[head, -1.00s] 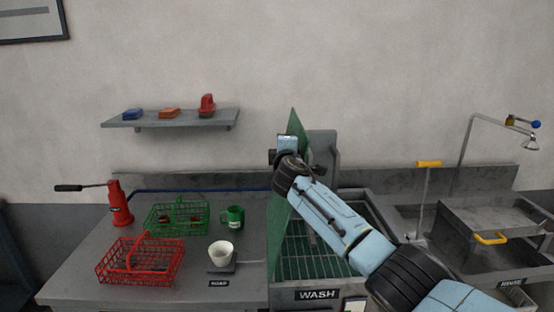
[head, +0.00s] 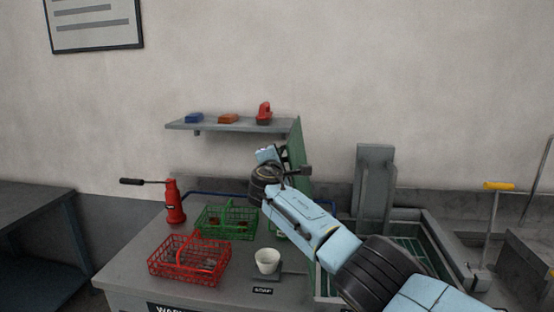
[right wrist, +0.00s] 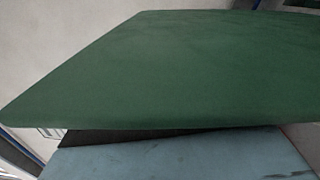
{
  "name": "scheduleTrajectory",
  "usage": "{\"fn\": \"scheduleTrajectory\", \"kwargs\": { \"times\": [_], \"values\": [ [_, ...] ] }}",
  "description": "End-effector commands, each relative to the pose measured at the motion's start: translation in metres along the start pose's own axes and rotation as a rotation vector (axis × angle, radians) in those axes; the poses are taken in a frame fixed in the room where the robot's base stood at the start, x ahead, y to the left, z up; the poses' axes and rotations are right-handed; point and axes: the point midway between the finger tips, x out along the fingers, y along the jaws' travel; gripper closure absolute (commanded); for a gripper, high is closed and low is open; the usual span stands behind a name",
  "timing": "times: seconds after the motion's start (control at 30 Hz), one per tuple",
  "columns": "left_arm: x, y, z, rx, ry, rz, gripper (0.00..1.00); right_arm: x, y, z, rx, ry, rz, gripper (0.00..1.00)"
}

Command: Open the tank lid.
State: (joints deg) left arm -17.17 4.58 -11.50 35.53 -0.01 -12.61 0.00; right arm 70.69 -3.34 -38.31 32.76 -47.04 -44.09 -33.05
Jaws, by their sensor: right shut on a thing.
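The tank lid (head: 297,135) is a thin green panel. It stands steeply raised at the left side of the wash tank (head: 433,240), seen nearly edge-on. The tank's top is uncovered and its dark green rack shows inside. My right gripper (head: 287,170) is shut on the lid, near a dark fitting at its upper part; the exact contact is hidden. In the right wrist view the lid (right wrist: 170,70) fills most of the picture, above pale blue parts of my gripper. My left gripper is not in view.
Left of the lid are a red basket (head: 190,262), a green basket (head: 226,222), a white cup (head: 267,261) and a red jack-like tool (head: 175,203). A wall shelf (head: 228,125) holds small items behind the lid. A yellow-handled bar (head: 498,186) stands at right.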

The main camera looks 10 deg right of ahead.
Motion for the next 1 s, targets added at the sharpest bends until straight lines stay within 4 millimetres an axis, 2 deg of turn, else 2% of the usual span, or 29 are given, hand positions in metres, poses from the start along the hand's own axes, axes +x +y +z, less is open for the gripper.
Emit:
{"fn": "scheduleTrajectory", "kwargs": {
  "times": [0.03,0.2,0.23,0.37,0.4,0.77,1.0],
  "values": [
    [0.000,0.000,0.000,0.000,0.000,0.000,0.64,0.001,0.006,0.003,-0.001,-0.004,0.008,1.00],
    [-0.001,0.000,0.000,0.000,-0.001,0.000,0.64,0.001,0.006,0.003,0.000,-0.004,0.009,1.00],
    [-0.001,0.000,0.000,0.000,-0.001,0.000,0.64,0.001,0.006,0.003,0.000,-0.004,0.009,0.83],
    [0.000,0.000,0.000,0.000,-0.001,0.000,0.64,0.000,0.005,0.002,0.001,-0.003,0.007,0.66],
    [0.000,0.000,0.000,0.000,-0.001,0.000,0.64,0.000,0.005,0.002,0.001,-0.002,0.007,0.64],
    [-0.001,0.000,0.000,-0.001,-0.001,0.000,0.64,-0.002,0.003,0.000,0.003,0.001,0.004,0.64],
    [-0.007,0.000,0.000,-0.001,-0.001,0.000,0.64,-0.016,0.002,0.000,0.003,0.001,0.004,0.64]
  ]
}}
